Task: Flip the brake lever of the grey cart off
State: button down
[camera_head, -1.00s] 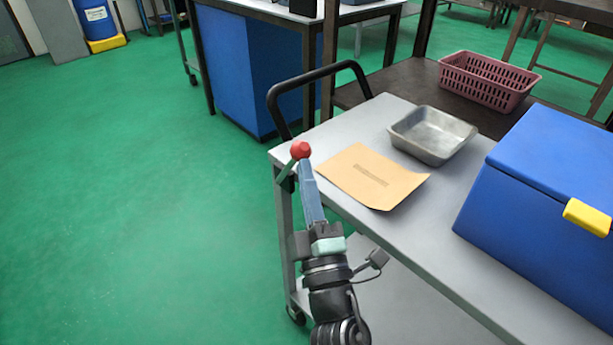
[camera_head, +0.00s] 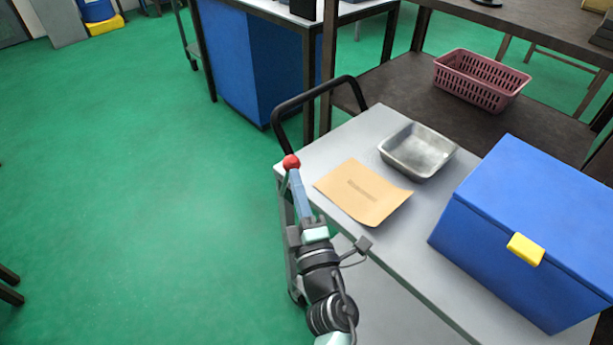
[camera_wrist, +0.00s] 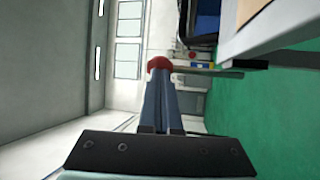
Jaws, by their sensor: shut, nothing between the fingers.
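The grey cart (camera_head: 345,140) stands to the right, its black push handle (camera_head: 318,92) at the far end. Most of the lever's stem is hidden behind my fingers. My gripper (camera_head: 296,176) is shut and empty, its blue-grey fingers together and pointing at the knob. The tips are at or very close to the knob; I cannot tell whether they touch it.
On the cart top are a brown envelope (camera_head: 362,192), a metal tray (camera_head: 418,151) and a large blue box (camera_head: 530,230) with a yellow latch. A dark shelf bench with a pink basket (camera_head: 481,79) stands behind. The green floor (camera_head: 130,200) to the left is mostly open.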

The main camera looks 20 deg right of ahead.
aim_at(288, 170)
jog(key=shift+w+a+r+n+g+y+p, duration=0.2)
jog(key=shift+w+r+g+p, duration=0.3)
jog(key=shift+p, duration=1.3)
jog(key=shift+w+a+r+n+g+y+p, duration=0.15)
jog(key=shift+w+r+n+g+p, duration=0.35)
jog(key=shift+p, duration=1.3)
jog(key=shift+g, duration=0.6)
jog(key=shift+w+a+r+p, duration=0.1)
jog(key=shift+w+a+p, duration=0.25)
jog(key=shift+w+p, duration=0.55)
jog(key=shift+w+a+r+p, duration=0.15)
jog(key=shift+w+a+p, duration=0.15)
jog(key=shift+w+p, duration=0.6)
jog(key=shift+w+a+r+p, duration=0.1)
jog(key=shift+w+a+p, duration=0.25)
jog(key=shift+w+p, duration=0.5)
jog(key=shift+w, duration=0.15)
